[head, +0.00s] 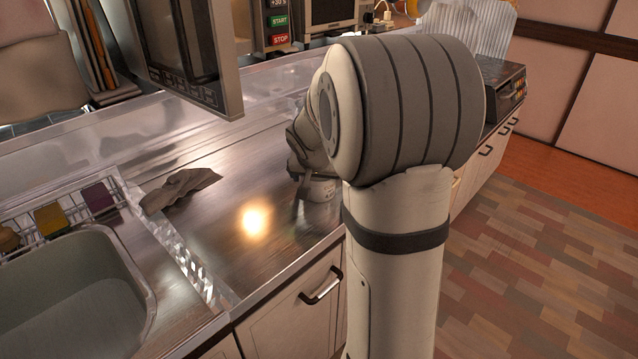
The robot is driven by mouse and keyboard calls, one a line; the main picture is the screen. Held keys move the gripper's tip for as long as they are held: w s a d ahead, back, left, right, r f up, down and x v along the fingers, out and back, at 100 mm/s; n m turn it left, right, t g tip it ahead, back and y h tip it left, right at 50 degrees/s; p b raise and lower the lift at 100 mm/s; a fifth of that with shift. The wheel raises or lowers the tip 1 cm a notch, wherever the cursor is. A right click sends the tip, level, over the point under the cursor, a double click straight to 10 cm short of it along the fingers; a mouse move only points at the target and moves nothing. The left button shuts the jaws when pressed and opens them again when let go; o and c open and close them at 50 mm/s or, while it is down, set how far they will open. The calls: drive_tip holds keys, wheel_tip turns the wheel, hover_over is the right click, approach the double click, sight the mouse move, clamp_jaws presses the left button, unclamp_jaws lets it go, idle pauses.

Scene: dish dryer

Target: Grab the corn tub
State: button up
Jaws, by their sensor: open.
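My arm rises in front of the camera in the head view and hides much of the counter behind it. My gripper (307,180) is partly visible just left of the arm, pointing down over the metal counter. It is open.
A grey crumpled cloth (178,188) lies on the metal counter (225,190). A sink (75,290) with a wire rack of sponges (50,218) is at the left. An open appliance door (190,50) hangs over the back. The counter between cloth and gripper is clear.

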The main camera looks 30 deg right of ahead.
drive_tip(key=shift+c, duration=0.4)
drive_tip(key=c, duration=1)
